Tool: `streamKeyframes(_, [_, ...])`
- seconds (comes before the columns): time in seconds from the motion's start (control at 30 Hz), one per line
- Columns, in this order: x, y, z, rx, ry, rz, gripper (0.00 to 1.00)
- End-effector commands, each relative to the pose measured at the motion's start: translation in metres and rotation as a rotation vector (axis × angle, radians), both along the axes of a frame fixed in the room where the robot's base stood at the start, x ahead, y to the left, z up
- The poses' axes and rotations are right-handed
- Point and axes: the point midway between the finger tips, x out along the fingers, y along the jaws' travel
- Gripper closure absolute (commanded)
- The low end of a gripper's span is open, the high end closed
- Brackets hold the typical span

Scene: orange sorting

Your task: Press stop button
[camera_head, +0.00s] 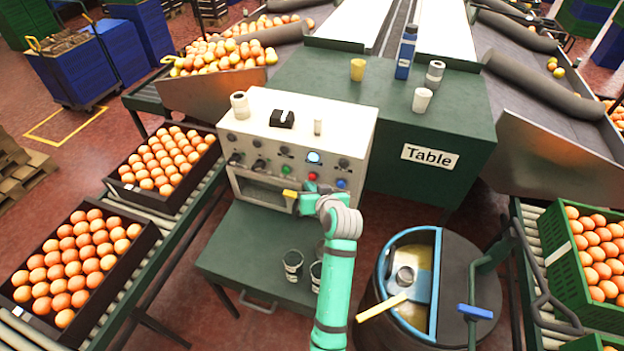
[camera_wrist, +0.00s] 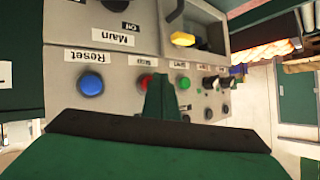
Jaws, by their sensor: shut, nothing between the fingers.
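The red button (camera_wrist: 146,80) sits on the control panel in the wrist view, under an upside-down label that seems to read "Stop". My gripper (camera_wrist: 160,92) is shut and empty; its green tip partly covers the red button and lies between it and the green button (camera_wrist: 183,82). The blue button (camera_wrist: 91,83) with the "Reset" label is to the left. In the head view, the red button (camera_head: 312,177) shows on the front of the white control box (camera_head: 345,112), with my gripper (camera_head: 309,190) just below it. I cannot tell whether the tip touches the panel.
A yellow part (camera_wrist: 183,39) lies by the box's recess, close to my gripper. Black knobs (camera_wrist: 210,82) line the panel. Cups (camera_head: 293,262) stand on the lower green shelf. A round drum (camera_head: 470,270) stands at right. Orange crates (camera_head: 150,205) sit on the left conveyor.

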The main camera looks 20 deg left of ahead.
Motion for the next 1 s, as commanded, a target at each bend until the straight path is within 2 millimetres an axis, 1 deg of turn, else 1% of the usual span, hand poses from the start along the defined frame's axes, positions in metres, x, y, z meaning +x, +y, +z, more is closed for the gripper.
streamKeyframes(0.13, [-0.006, 0.001, 0.000, 0.000, 0.001, 0.000, 1.00])
streamKeyframes(0.47, [-0.007, 0.001, 0.000, 0.000, 0.001, 0.001, 1.00])
streamKeyframes(1.0, [-0.050, 0.002, 0.000, 0.001, 0.000, 0.001, 1.00])
